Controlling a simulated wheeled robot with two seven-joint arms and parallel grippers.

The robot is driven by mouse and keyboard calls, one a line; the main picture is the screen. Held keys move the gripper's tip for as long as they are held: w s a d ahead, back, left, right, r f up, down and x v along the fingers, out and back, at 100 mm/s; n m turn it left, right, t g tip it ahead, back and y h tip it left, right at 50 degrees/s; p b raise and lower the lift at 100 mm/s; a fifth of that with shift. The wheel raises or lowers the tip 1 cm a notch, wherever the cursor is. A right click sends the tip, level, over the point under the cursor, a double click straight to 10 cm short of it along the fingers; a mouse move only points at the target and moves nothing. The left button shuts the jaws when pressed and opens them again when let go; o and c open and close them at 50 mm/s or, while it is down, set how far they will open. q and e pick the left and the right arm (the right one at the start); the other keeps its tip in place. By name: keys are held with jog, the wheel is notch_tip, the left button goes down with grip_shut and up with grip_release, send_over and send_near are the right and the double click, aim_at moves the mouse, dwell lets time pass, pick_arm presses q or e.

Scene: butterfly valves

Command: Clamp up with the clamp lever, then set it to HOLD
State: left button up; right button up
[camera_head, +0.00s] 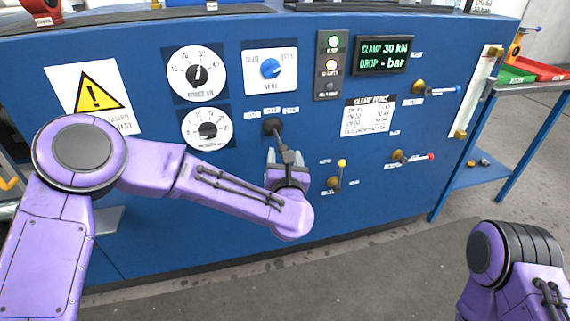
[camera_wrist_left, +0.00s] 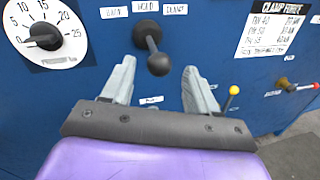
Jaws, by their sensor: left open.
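The clamp lever (camera_head: 273,126) is a black lever on the blue panel, below three small white labels. In the left wrist view its black knob (camera_wrist_left: 158,64) points out and slightly down, under the middle label, which reads HOLD (camera_wrist_left: 146,6). The right label appears to read CLAMP (camera_wrist_left: 175,9). My left gripper (camera_head: 287,158) is at the lever. In the left wrist view its grey fingers (camera_wrist_left: 159,76) are apart, one on each side below the knob, with no contact visible. My right gripper is out of view; only part of that arm shows.
The display (camera_head: 383,55) reads CLAMP 30 kN and DROP - bar. Two lamps beside it (camera_head: 331,64) are lit. A yellow-tipped lever (camera_head: 337,172) stands right of my left gripper. Red- and blue-tipped handles (camera_head: 415,156) are farther right. Gauges (camera_head: 208,128) are left.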

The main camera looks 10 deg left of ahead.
pick_arm(q)
jog(key=v, duration=0.4)
